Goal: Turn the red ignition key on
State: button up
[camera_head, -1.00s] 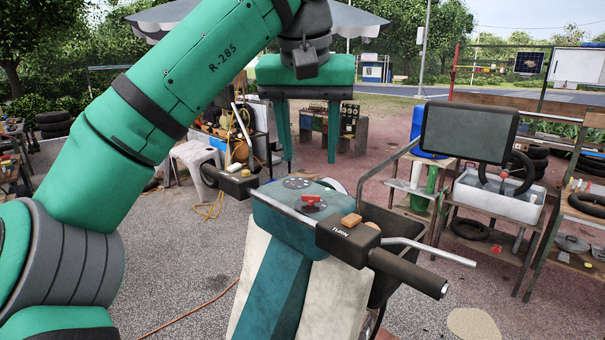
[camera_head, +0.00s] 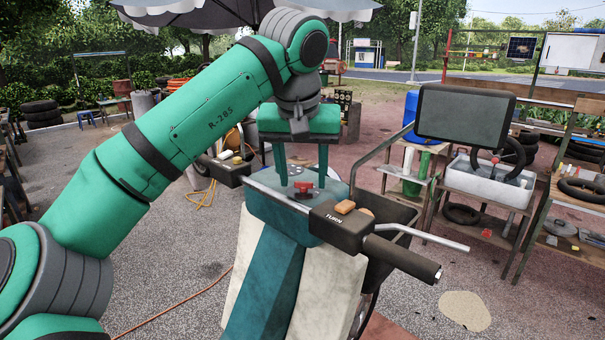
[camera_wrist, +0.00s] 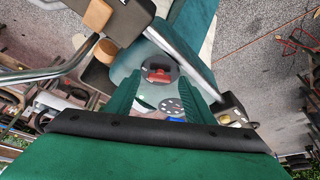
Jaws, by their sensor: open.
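The red ignition key (camera_head: 304,187) sits on a dark round dial on top of the teal cart console (camera_head: 265,208). In the wrist view the red key (camera_wrist: 159,76) shows upper middle, on its round dial, beyond the fingertips. My gripper (camera_head: 303,178) points down over the console, its two green fingers apart on either side of the key in the head view. In the wrist view my gripper (camera_wrist: 163,85) is open and empty, with the key between the lines of the fingers. I cannot tell whether the fingertips are level with the key or still above it.
A black TURN switch box (camera_head: 338,225) with an orange button and a handlebar grip (camera_head: 402,258) stand right of the key. A metal lever (camera_head: 425,236) juts right. A second, round grey dial (camera_wrist: 171,107) lies close to the key.

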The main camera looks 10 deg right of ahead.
jog(key=shift+c, duration=0.5)
jog(key=c, duration=0.9)
jog(key=shift+a+m, duration=0.1)
jog(key=shift+m, duration=0.6)
jog(key=shift+c, duration=0.2)
jog(key=o, duration=1)
jog(key=shift+w+a, duration=0.1)
jog(key=shift+o, duration=0.2)
jog(key=shift+s+r+h, duration=0.1)
jog(key=shift+s+h, duration=0.1)
jog(key=shift+h, duration=0.1)
jog(key=v, duration=1)
jog(key=shift+r, duration=0.35)
